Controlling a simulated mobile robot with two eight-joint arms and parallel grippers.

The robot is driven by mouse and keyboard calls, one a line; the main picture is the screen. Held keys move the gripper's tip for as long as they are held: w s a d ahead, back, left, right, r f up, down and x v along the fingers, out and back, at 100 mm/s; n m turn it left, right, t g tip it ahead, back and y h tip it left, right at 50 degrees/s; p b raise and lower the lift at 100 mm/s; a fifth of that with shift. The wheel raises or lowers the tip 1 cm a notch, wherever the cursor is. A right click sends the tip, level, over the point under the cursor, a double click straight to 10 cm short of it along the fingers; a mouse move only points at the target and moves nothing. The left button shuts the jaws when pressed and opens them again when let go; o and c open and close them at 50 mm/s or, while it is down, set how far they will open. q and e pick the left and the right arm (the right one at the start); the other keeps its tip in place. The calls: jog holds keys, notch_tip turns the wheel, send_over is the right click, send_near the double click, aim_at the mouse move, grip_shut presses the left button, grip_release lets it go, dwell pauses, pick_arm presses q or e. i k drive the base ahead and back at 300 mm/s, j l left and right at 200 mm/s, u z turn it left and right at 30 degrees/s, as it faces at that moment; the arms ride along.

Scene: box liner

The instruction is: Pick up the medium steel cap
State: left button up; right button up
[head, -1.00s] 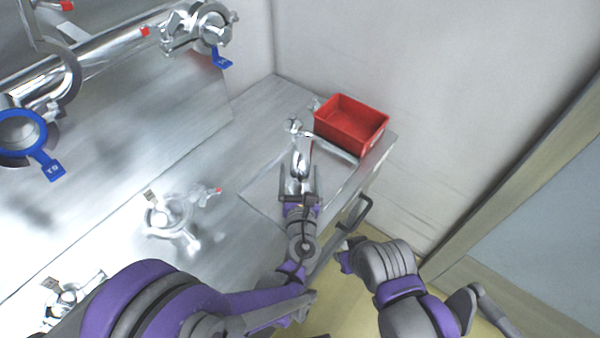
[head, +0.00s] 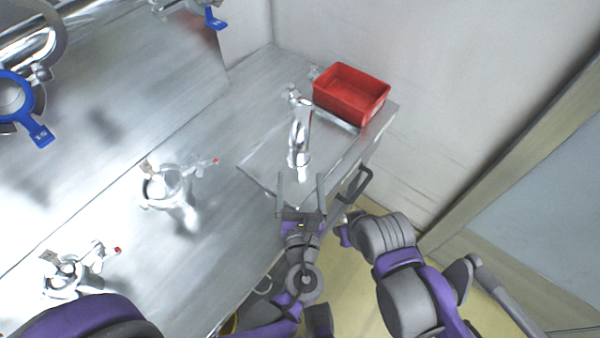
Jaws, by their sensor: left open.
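A shiny steel piece (head: 300,130) stands on the bench inside a square, thin-edged area near the right front edge. It looks like a curved spout or pipe; I cannot tell whether it includes the medium steel cap. No separate cap can be told for sure. My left gripper (head: 301,182) is open, its two fingers pointing away from me at the near side of the steel piece's base. Nothing shows held between them. My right gripper (head: 346,232) is at the end of the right arm, past the bench's front edge; its fingers are too hidden to read.
A red bin (head: 351,93) stands at the bench's far right corner. Steel clamps (head: 165,187) and (head: 72,274) lie on the left part of the steel bench (head: 235,130). A dark handle (head: 355,186) sticks out from the bench front. Piping with a blue-handled clamp (head: 14,100) is upper left.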

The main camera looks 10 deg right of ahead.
aim_at(291, 95)
jog(key=k, duration=1)
